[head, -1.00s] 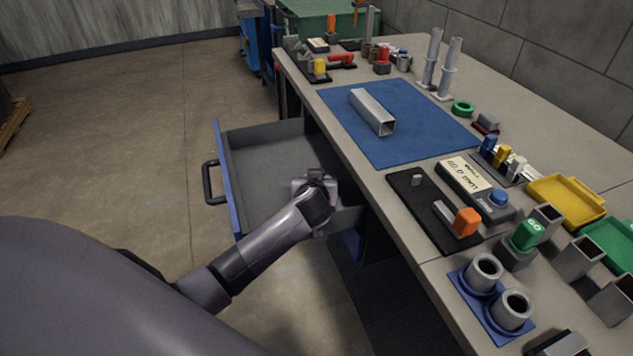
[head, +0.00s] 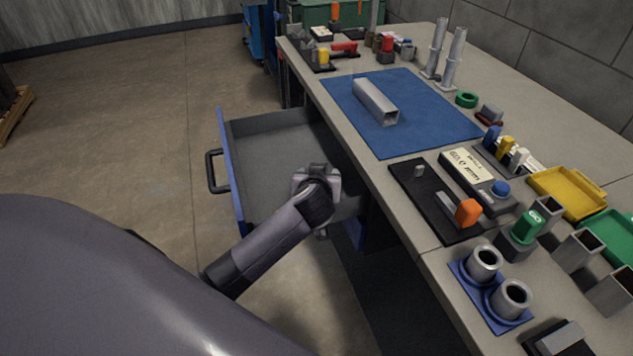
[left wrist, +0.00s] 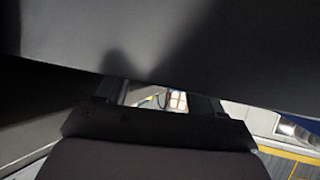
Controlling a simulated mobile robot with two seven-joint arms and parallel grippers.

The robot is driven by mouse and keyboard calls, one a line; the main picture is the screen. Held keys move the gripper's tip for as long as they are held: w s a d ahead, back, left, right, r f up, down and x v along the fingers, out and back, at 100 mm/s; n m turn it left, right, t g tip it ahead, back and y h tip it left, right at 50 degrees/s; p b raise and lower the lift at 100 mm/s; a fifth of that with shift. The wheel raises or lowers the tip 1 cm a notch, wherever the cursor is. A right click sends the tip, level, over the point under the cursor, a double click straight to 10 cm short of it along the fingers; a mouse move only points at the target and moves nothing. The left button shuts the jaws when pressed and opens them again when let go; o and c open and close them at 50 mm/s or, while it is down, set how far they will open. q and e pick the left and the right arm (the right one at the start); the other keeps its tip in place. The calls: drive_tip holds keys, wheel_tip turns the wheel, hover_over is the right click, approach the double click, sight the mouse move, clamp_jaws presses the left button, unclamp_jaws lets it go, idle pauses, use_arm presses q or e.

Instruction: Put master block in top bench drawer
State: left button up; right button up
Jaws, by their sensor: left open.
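The top bench drawer (head: 265,125) is pulled out from the bench, with a blue front and a black handle. Its visible grey floor looks empty; the part behind my arm is hidden. My left gripper (head: 318,180) is over the drawer's near side, close to the bench edge, and its fingers are mostly hidden by the wrist. In the left wrist view, the left gripper (left wrist: 160,98) has its fingers apart with nothing clearly between them. A dark grey surface fills the top of that view. I cannot tell which object is the master block. My right gripper is not in view.
The bench top (head: 440,235) holds a blue mat (head: 430,135) with a square steel tube (head: 375,100), a black tray (head: 430,205) with an orange-ended part, a green GO gauge (head: 524,228), and blue-based rings (head: 490,285). Open floor (head: 120,120) lies left of the drawer.

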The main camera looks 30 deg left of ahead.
use_arm(q)
drive_tip(key=v, duration=0.7)
drive_tip(key=shift+s, duration=0.25)
drive_tip(key=shift+d, duration=0.1)
